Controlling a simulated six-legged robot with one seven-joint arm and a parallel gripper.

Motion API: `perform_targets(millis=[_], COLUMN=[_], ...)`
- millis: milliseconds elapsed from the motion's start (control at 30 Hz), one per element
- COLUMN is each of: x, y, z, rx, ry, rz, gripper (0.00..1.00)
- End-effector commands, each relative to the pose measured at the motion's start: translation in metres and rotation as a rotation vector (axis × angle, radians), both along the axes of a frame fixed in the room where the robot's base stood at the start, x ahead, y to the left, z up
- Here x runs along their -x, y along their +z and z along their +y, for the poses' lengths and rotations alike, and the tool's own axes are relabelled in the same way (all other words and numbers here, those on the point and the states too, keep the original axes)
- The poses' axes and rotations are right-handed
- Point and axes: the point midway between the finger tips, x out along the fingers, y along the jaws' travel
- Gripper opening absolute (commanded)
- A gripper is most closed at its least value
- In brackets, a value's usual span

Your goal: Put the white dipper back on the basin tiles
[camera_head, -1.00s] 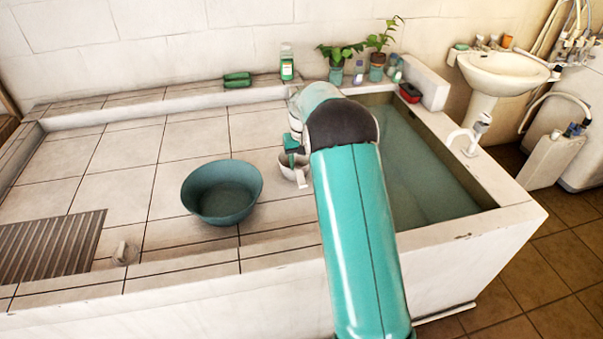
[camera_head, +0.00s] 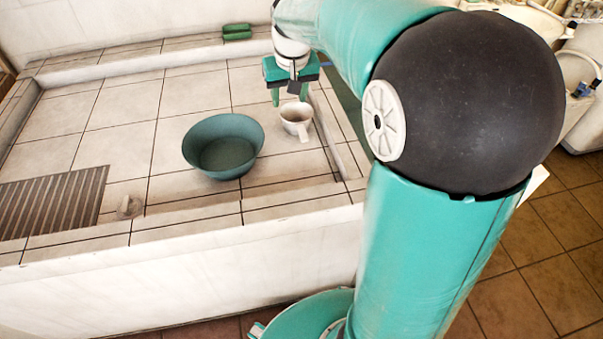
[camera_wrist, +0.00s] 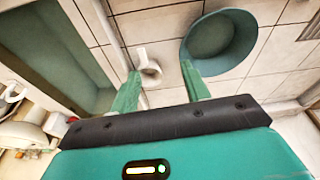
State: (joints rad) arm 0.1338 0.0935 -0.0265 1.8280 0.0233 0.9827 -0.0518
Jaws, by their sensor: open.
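The white dipper (camera_head: 296,115) stands upright on the basin tiles (camera_head: 190,100), just right of the teal bowl. Its handle points toward the front. My gripper (camera_head: 290,97) is open and empty, raised behind and above the dipper, with its fingers pointing down. In the wrist view the dipper (camera_wrist: 148,68) shows beyond and between the two green fingertips (camera_wrist: 160,85), apart from them. My arm hides the right part of the basin in the head view.
A teal bowl (camera_head: 223,145) sits on the tiles close to the dipper. A ribbed grate (camera_head: 52,203) lies at the left. A green item (camera_head: 237,32) rests on the back ledge. The water trough (camera_wrist: 60,55) lies beside the tiles. Tiles behind the bowl are clear.

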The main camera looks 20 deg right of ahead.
Motion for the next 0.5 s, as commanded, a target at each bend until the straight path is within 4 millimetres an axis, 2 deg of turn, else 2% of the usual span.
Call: perform_targets(millis=[33,200,500], x=[0.014,0.06,0.143], y=[0.01,0.029,0.041], z=[0.007,0.027,0.055], rx=[0.002,0.007,0.014], ry=[0.008,0.03,0.069], rz=[-0.018,-0.066,-0.15], gripper=[0.47,0.47,0.47])
